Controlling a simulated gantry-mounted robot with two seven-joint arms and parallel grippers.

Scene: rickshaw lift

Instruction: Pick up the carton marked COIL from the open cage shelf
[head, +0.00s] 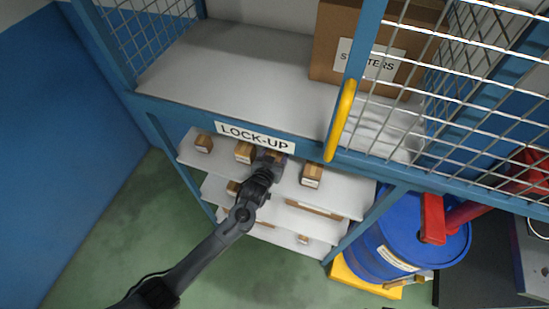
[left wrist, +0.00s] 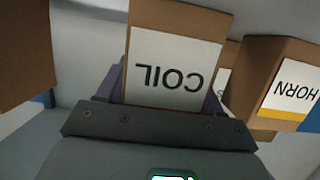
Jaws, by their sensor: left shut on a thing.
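The carton marked COIL (left wrist: 180,22) is brown with a white label, upside down in the left wrist view. My left gripper (head: 270,158) reaches into the top small shelf (head: 285,189) under the LOCK-UP sign in the head view. Its dark fingers lie on both sides of the COIL carton, and it is shut on it. In the head view the carton is mostly hidden by the gripper and the frame. I cannot tell whether it still touches the shelf. My right gripper is not in view.
A carton marked HORN (left wrist: 288,82) stands close beside the COIL carton; another carton (left wrist: 22,50) is on the other side. A blue beam with the LOCK-UP sign (head: 255,137) runs just above. Mesh door (head: 460,90) and blue drum (head: 405,240) are at right.

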